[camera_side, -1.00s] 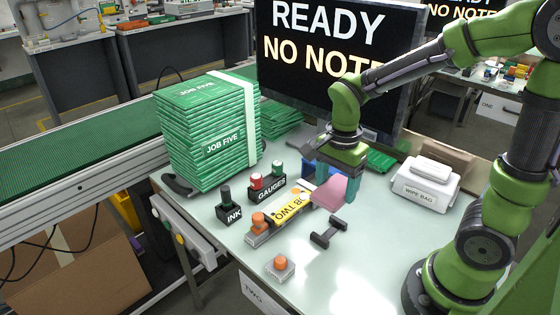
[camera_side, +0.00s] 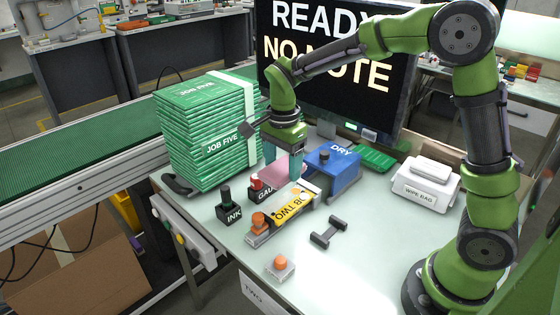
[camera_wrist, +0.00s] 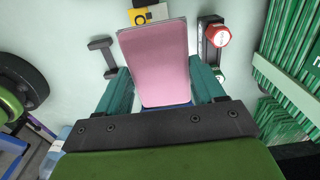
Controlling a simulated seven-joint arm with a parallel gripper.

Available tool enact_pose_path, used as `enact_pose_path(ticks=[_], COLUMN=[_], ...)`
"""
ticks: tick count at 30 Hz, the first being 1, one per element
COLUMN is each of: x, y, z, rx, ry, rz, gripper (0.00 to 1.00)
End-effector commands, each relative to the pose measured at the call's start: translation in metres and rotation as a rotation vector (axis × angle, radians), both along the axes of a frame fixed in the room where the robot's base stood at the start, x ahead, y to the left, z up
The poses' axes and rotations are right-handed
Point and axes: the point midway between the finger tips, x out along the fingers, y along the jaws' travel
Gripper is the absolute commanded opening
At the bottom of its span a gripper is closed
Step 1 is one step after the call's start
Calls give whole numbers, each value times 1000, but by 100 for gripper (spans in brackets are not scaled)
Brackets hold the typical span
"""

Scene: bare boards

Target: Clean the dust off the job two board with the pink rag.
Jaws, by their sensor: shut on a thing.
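The yellow plate lettered JOB TWO (camera_side: 292,205) lies in a grey holder with an orange knob (camera_side: 258,221) at its near end. I cannot make out dust on it. My gripper (camera_side: 283,163) is shut on the pink rag (camera_side: 287,171), just behind and left of the holder's far end, beside the gauges box (camera_side: 262,190). In the wrist view the rag (camera_wrist: 155,60) spreads flat between my fingers (camera_wrist: 160,88) and hides most of the holder. A bit of yellow plate (camera_wrist: 150,14) shows past its edge. I cannot tell whether the rag touches anything.
A blue box lettered DRY (camera_side: 332,172) stands right of the gripper. A tall stack of JOB FIVE boards (camera_side: 205,130) stands close on the left. An ink box (camera_side: 229,211), a dark bar-shaped piece (camera_side: 328,232) and a wipe bag box (camera_side: 425,185) surround the work.

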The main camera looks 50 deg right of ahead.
Motion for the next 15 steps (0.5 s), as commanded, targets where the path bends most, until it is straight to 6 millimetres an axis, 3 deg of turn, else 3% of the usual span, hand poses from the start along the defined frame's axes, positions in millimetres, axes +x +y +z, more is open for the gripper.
enact_pose_path(ticks=[15], x=[-2], y=[0], z=[-63], rx=[0], ry=[7], rz=[-1], gripper=[44])
